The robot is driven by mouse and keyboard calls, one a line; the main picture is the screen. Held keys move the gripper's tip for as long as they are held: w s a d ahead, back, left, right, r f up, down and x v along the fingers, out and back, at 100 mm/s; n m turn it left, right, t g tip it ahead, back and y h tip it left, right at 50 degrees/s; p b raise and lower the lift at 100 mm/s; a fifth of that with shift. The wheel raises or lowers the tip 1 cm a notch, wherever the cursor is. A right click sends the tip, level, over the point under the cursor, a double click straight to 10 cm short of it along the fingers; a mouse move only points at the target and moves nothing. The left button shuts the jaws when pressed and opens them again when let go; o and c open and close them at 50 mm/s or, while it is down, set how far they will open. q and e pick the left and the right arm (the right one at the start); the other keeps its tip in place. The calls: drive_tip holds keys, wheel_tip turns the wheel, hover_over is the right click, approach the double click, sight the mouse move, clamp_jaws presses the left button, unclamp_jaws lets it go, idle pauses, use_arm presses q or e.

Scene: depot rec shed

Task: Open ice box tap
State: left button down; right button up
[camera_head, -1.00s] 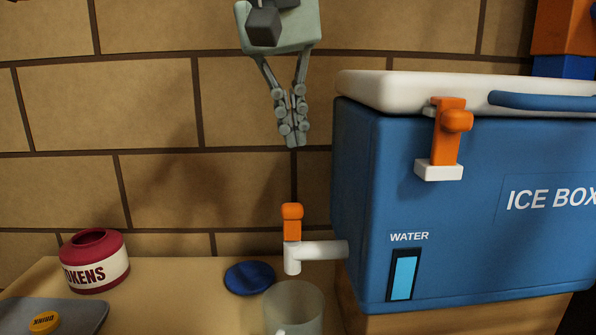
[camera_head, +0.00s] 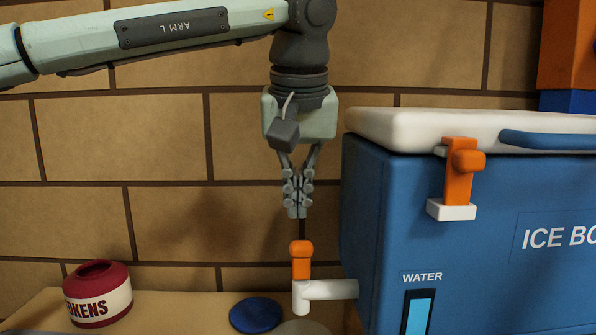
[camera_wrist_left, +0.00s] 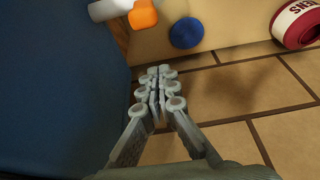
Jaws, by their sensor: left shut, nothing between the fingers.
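The blue ice box (camera_head: 388,230) with a white lid stands at the right. A white tap spout (camera_head: 328,290) sticks out from its left side, with an upright orange tap handle (camera_head: 301,259) on top. My left gripper (camera_head: 297,212) points down with its fingers shut and empty, a little above the handle and apart from it. In the left wrist view the shut fingers (camera_wrist_left: 157,75) show at the centre, with the orange handle (camera_wrist_left: 143,14) and white spout (camera_wrist_left: 108,9) at the top. My right gripper is not in view.
A translucent cup (camera_head: 301,328) stands below the tap, mostly cut off. A blue disc (camera_head: 255,314) lies beside it on the wooden table. A red and white token pot (camera_head: 98,293) stands at the left. An orange latch (camera_head: 459,178) is on the box's front. A brick wall is behind.

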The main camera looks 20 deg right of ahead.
sight(301, 261)
use_arm(q)
drive_tip(key=s+f, duration=0.1)
drive_tip(key=s+a+f, duration=0.1)
drive_tip(key=s, duration=0.1)
drive_tip(key=shift+s, duration=0.1)
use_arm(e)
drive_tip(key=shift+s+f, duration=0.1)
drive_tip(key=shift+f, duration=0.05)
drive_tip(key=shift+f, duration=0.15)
